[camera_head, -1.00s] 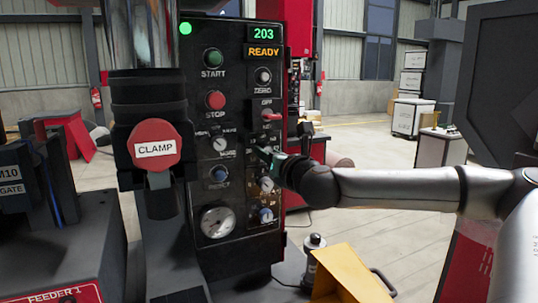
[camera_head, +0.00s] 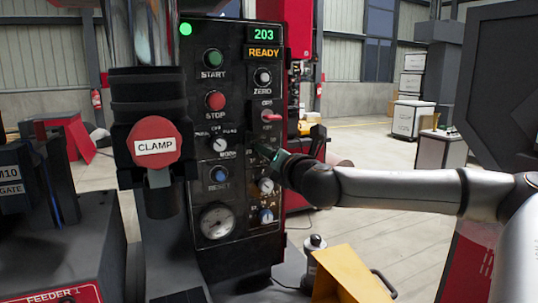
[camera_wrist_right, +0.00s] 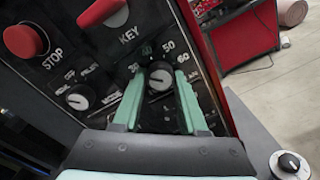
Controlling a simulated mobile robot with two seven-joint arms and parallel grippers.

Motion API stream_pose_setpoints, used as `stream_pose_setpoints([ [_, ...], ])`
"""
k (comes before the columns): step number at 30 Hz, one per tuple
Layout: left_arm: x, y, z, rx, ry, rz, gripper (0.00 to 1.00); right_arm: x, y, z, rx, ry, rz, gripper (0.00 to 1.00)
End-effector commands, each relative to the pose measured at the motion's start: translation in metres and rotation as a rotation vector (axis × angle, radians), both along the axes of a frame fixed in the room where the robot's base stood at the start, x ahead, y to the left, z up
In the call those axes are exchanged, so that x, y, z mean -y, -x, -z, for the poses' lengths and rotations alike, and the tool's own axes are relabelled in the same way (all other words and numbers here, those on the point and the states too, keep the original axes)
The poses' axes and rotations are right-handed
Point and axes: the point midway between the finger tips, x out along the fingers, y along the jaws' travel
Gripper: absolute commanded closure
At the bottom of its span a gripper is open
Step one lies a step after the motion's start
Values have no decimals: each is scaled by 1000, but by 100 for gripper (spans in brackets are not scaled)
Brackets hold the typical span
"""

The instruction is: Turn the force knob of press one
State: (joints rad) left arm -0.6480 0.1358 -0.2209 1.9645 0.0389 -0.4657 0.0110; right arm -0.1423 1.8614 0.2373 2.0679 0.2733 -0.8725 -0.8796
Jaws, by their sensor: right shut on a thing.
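The press control panel (camera_head: 238,190) stands in the middle of the head view, with a lit "203" and "READY" at its top. My right gripper (camera_head: 266,150) reaches it from the right and covers part of its right column. In the right wrist view, the green fingers of my right gripper (camera_wrist_right: 160,90) stand on either side of a round dark knob with a pale face, the force knob (camera_wrist_right: 160,78). Numbers such as 30, 50 and 60 are printed around it. The fingers are shut on it. In the head view my gripper hides this knob. My left gripper is not in view.
The panel also holds a green start button (camera_head: 213,57), a red stop button (camera_head: 215,100), a mode knob (camera_head: 220,147), a red key switch (camera_head: 271,116) and a gauge (camera_head: 217,222). A red clamp knob (camera_head: 154,142) juts out to the left. A yellow box (camera_head: 348,275) is below my arm.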

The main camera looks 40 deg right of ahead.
Motion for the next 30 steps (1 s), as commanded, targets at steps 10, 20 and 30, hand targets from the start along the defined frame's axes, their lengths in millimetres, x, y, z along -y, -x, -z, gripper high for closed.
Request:
stream_pose_setpoints([
  [10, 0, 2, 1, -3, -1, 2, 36, 0, 0, 0, 0, 1, 1, 37],
  [20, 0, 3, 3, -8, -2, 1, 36, 0, 0, 0, 0, 2, 1, 28],
  [30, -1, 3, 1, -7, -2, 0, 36, -5, 19, -2, 5, -3, 2, 28],
])
